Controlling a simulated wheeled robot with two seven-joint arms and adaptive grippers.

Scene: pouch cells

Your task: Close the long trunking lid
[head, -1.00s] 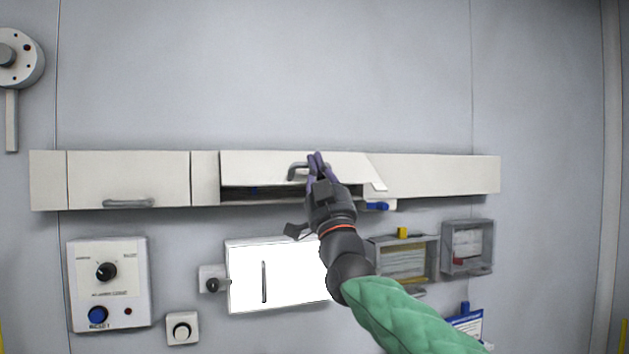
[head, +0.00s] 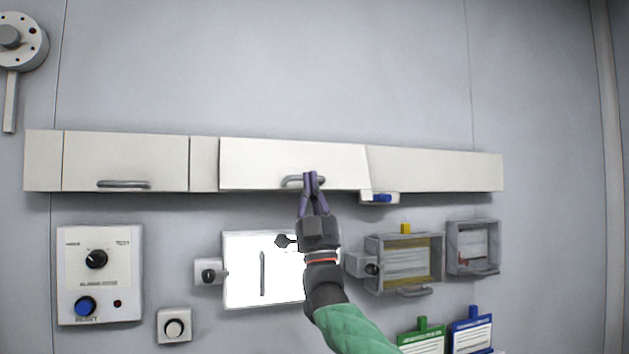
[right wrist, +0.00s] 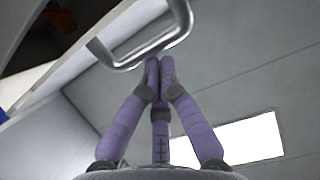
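The long trunking lid (head: 255,163) is the white middle panel of the wall trunking (head: 435,170). In the head view it hangs down over the front, its slanted right edge standing slightly off the trunking. In the right wrist view a dark opening (right wrist: 50,32) still shows beside the lid. Its grey bar handle (head: 290,181) also shows in the wrist view (right wrist: 128,60). My right gripper (head: 310,175) has its purple fingertips together at the handle, touching or very near it; nothing is seen between them. My left gripper is out of view.
A second trunking panel with a handle (head: 124,184) is at the left. Below are a control box (head: 100,285), a bright white panel (head: 245,290), grey boxes (head: 405,285) and a blue latch (head: 381,198). The wall above is clear.

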